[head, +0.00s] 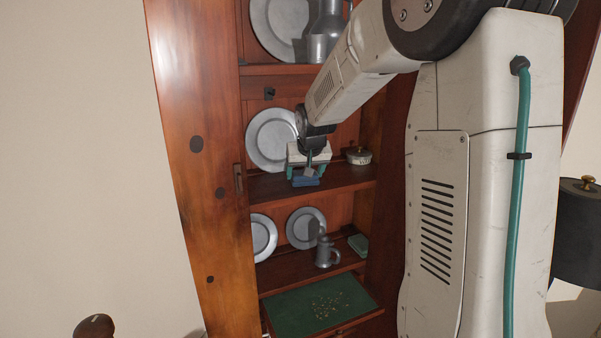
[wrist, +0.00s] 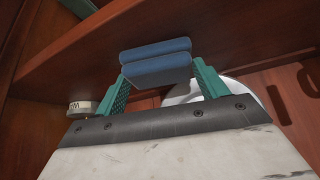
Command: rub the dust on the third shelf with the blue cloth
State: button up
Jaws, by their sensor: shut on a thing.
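My gripper (head: 306,172) is shut on a folded blue cloth (head: 306,181) over a middle shelf (head: 340,180) of the wooden cabinet. In the wrist view the blue cloth (wrist: 156,62) sits between the two teal fingers, in front of a brown shelf board (wrist: 220,40). I cannot tell whether the cloth touches the board. I make out no dust on this shelf; the arm and gripper hide part of it. Pale yellowish specks (head: 330,305) lie on the green surface (head: 285,308) at the cabinet's bottom.
A pewter plate (head: 268,140) leans behind my gripper, to its left. A small lidded pot (head: 358,156) stands close on its right. The shelf below holds plates (head: 305,228), a tankard (head: 326,254) and a green block (head: 358,245). A cabinet door (head: 195,150) stands at the left.

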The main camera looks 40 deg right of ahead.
jog(key=shift+s+d, duration=0.2)
jog(key=shift+d, duration=0.55)
jog(key=shift+s+d, duration=0.15)
jog(key=shift+d, duration=0.6)
jog(key=shift+s+d+f, duration=0.1)
jog(key=shift+s+d, duration=0.1)
jog(key=shift+d, duration=0.65)
jog(key=shift+s+d, duration=0.15)
jog(key=shift+d, duration=0.7)
jog(key=shift+a, duration=0.1)
jog(key=shift+w+a+r, duration=0.1)
jog(key=shift+w+a, duration=0.1)
jog(key=shift+a, duration=0.65)
jog(key=shift+w+a+r, duration=0.1)
jog(key=shift+w+a, duration=0.1)
jog(key=shift+a, duration=0.6)
jog(key=shift+w+a+f, duration=0.1)
jog(key=shift+w+a, duration=0.1)
jog(key=shift+a, duration=0.75)
jog(key=shift+w+a+f, duration=0.1)
jog(key=shift+w+a, duration=0.05)
jog(key=shift+a, duration=0.8)
